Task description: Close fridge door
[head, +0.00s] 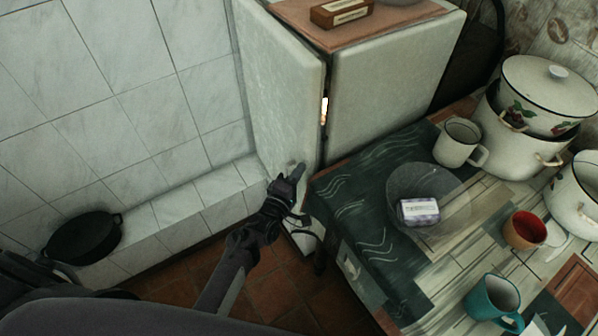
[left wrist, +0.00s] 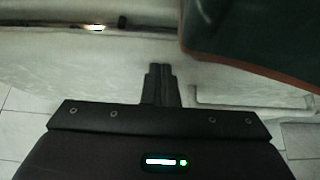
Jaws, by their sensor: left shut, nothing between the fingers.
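The white fridge (head: 385,85) stands behind the table. Its door (head: 280,90) is the left panel and stands slightly ajar, with a dark gap and a bright light between door and body. In the left wrist view the door's pale face (left wrist: 80,70) fills much of the picture, with the lit gap above it. My left gripper (head: 298,172) is shut and empty, with its fingertips at the lower part of the door. The fingers (left wrist: 160,70) also show over the pale face; I cannot tell whether they touch it. My right gripper is not in view.
The table (head: 345,215) with a dark green cloth is close to the right of my left gripper. It bears mugs, a glass bowl (head: 450,185) and enamel pots (head: 535,95). A black pan (head: 85,238) sits on the tiled ledge at left. A box (head: 341,12) lies on the fridge.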

